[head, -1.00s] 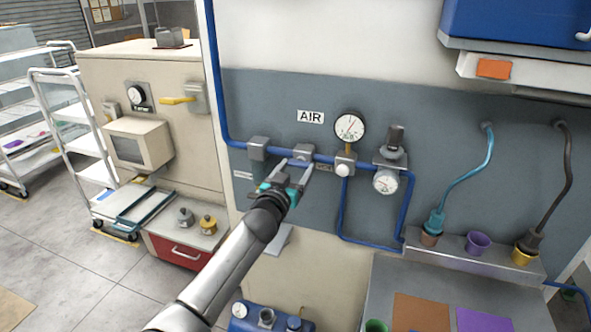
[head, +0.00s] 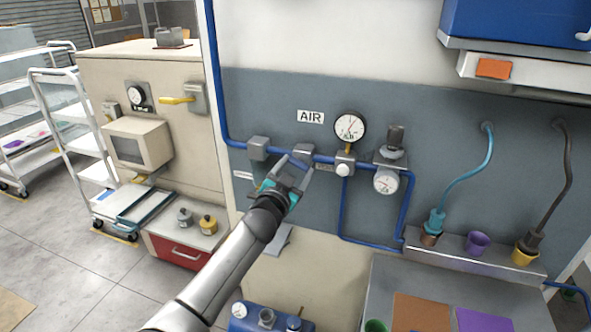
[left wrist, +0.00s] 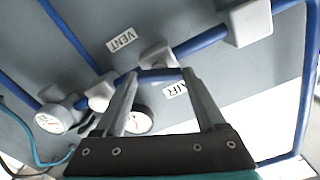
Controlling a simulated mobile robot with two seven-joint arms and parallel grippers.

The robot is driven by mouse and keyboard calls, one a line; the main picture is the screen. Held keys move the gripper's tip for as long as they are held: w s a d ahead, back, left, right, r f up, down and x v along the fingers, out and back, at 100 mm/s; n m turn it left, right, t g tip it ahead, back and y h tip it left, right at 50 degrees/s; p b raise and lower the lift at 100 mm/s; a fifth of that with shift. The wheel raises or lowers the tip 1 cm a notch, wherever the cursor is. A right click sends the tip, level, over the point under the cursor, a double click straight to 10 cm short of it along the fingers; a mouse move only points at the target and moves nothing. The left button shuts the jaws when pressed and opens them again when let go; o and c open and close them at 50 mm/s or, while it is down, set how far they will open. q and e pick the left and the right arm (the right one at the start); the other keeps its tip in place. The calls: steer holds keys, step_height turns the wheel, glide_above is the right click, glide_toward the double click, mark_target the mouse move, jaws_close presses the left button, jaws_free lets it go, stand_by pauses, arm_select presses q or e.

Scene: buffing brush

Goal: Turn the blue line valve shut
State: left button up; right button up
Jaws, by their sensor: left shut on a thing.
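The blue pipe (head: 232,141) runs along the grey wall panel below the AIR sign (head: 310,117). A grey valve body (head: 305,148) sits on it, also seen in the left wrist view (left wrist: 159,55). A blue handle (left wrist: 160,75) shows between my fingertips in the left wrist view and lies roughly across them. My left gripper (head: 294,168) is at the valve, shut on this handle; the fingers hide most of it in the head view. My right gripper is not in view.
A round gauge (head: 350,127) and a regulator (head: 391,158) with a second gauge are close to the right. A grey box (head: 258,148) sits on the pipe to the left. A ledge with cups (head: 478,243) is at lower right.

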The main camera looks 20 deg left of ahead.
arm_select(q)
steer(key=m, duration=0.6)
steer(key=shift+m, duration=0.3)
steer(key=m, duration=0.6)
steer(key=shift+m, duration=0.3)
steer(key=o, duration=1.3)
steer(key=shift+s, duration=0.1)
steer(key=shift+s+a, duration=0.15)
steer(key=shift+s, duration=3.65)
steer(key=shift+s+a, duration=0.15)
steer(key=shift+s, duration=3.6)
